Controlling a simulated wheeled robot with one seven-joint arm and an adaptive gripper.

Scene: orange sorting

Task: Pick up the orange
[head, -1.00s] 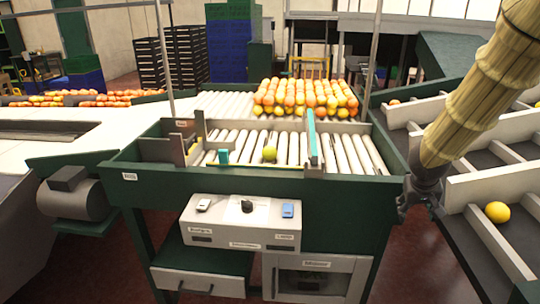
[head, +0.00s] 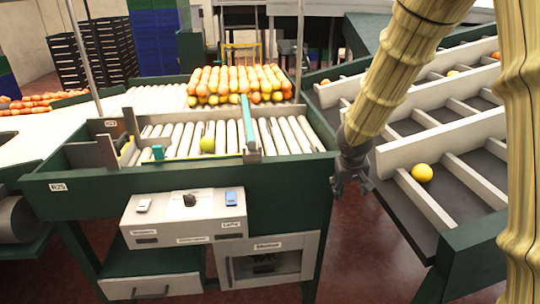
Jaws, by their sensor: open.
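A single yellow-green fruit (head: 207,144) sits on the white rollers of the green sorting stand, left of a teal-and-white divider. A yellow-orange fruit (head: 422,173) lies alone in a dark compartment of the sloped rack at right. Many oranges (head: 238,84) are massed on the rollers behind the stand. I cannot tell which one the task means. My gripper (head: 352,187) hangs fingers down between the stand's right end and the rack, left of the yellow-orange fruit and apart from it. It is open, with nothing visible in it.
The green stand (head: 180,240) has a control box (head: 185,215) on its front. White dividers and walls (head: 440,145) split the rack (head: 470,245) into compartments, with a few more fruits farther up. Red floor shows between stand and rack.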

